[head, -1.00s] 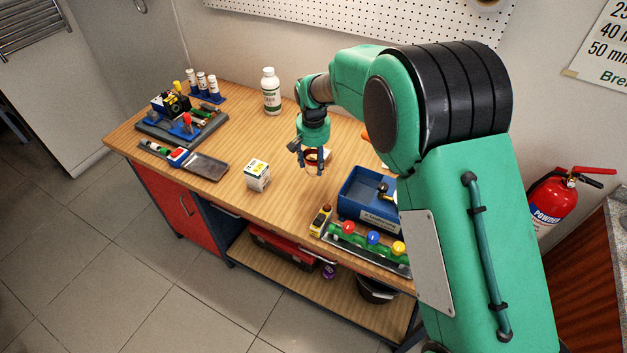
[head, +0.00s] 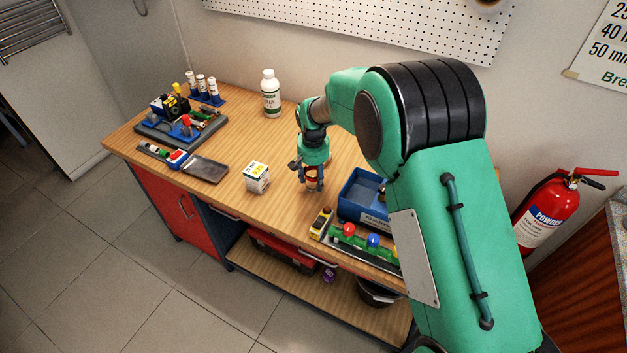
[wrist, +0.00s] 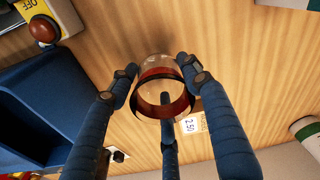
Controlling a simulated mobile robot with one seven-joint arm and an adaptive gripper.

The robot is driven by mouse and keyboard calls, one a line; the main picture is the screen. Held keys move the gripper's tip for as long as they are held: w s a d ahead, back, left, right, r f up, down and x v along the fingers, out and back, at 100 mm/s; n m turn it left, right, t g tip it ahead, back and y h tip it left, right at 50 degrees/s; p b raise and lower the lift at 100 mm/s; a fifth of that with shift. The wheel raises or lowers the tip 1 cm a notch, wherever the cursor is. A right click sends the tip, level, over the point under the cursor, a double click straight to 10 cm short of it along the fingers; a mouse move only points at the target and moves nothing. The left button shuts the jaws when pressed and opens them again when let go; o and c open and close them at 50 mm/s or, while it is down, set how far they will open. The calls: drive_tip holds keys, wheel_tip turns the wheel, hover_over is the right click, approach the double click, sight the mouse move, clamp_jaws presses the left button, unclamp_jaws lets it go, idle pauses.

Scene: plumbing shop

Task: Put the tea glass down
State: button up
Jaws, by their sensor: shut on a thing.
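The tea glass (head: 313,184) is a small clear glass with a reddish-brown band, largely hidden by fingers in the head view. My gripper (head: 311,182) is shut on it above the front middle of the wooden bench (head: 225,130). In the wrist view the glass (wrist: 160,97) sits between the three dark blue fingers of my gripper (wrist: 160,88), with wood grain behind it. It looks about upright in the head view. I cannot tell whether its base touches the bench.
A white box (head: 257,177) stands left of the glass, and a blue bin (head: 352,197) stands close on the right. A yellow switch box (head: 321,222) is in front. A white bottle (head: 270,92) stands at the back. Bench between the white box and the glass is clear.

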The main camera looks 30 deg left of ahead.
drive_tip(key=shift+f, duration=0.45)
drive_tip(key=shift+f, duration=0.1)
drive_tip(key=o, duration=1.2)
wheel_tip(320, 180, up, 12)
drive_tip(key=s+p, duration=0.1)
drive_tip(key=p, duration=0.1)
drive_tip(key=shift+d, duration=0.25)
